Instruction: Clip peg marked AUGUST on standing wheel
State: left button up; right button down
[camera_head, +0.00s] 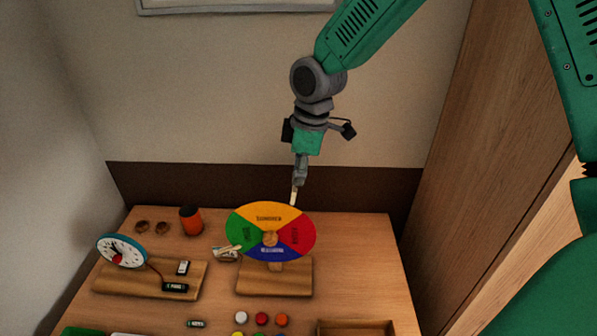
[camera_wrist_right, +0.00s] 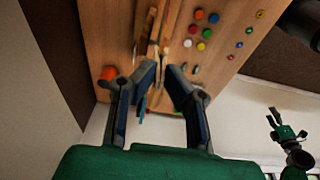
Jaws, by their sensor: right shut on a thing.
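The standing wheel (camera_head: 268,217) is a disc on a wooden base (camera_head: 275,283), with a yellow SUMMER sector on top, red right, blue bottom and green left. My right gripper (camera_head: 296,184) is shut on a pale wooden peg (camera_head: 293,197), just above the wheel's upper right rim. Any marking on the peg is too small to read. In the right wrist view, my right gripper's dark fingers (camera_wrist_right: 165,92) point toward the table, with the wheel blurred nearly edge-on beyond.
Pale pegs (camera_head: 226,252) lie at the wheel's left edge; whether they touch it is unclear. A clock (camera_head: 122,250) on a wooden board stands left. An orange cup (camera_head: 191,221) is behind. Several coloured discs (camera_head: 262,318) and a wooden tray (camera_head: 356,322) are in front.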

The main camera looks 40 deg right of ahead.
aim_at(295, 189)
dwell(0.4)
jog(key=shift+p, duration=0.4)
jog(key=shift+a+f, duration=0.1)
jog(key=shift+f, duration=0.25)
jog(key=shift+f, duration=0.45)
jog(key=shift+w+a+f+b, duration=0.1)
jog(key=shift+f+b, duration=0.15)
jog(key=shift+b, duration=0.05)
dwell(0.5)
jog(key=shift+f, duration=0.55)
jog(key=c, duration=1.6)
grip_release()
